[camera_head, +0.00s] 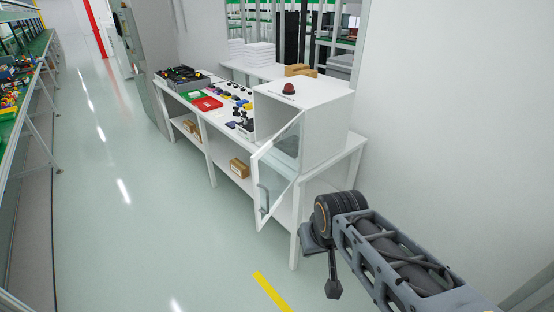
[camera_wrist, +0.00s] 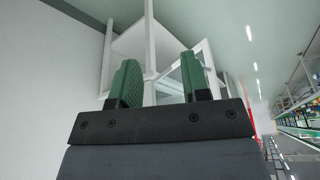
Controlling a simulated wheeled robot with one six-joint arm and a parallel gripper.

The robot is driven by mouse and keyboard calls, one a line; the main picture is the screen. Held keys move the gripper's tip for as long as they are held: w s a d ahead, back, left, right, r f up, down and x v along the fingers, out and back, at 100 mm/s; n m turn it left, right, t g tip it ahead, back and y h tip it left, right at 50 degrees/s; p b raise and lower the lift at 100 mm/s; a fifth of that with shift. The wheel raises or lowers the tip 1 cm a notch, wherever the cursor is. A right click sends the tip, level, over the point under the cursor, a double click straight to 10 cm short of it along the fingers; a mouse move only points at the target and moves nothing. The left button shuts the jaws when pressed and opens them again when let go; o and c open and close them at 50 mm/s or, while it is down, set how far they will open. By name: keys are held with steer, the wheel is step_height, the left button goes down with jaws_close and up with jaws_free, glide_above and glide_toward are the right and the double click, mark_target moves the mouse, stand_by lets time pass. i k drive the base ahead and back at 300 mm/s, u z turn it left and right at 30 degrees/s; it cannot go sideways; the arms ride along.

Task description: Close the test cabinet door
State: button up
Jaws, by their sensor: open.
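The test cabinet (camera_head: 325,122) is a white box on the right end of a white workbench, with a red button on top. Its door (camera_head: 278,172) is a glass panel in a white frame with a grey handle (camera_head: 263,200). The door stands open, swung out past the bench's front edge. My arm is at the lower right in the head view, apart from the door; my gripper's fingers cannot be made out there. In the wrist view my gripper (camera_wrist: 158,85) has two green fingers spread apart with nothing between them. Beyond them are white bench legs and shelf parts.
The white workbench (camera_head: 352,148) carries a red tray (camera_head: 207,103), small parts and a dark bin (camera_head: 183,77). Cardboard boxes (camera_head: 240,167) lie on its lower shelf. A wall stands close on the right. The floor left of the bench is clear, with a yellow strip (camera_head: 271,290).

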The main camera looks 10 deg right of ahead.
mark_target(256, 156)
steer(key=i, duration=0.55)
steer(key=z, duration=1.3)
steer(key=k, duration=0.6)
steer(key=u, duration=1.5)
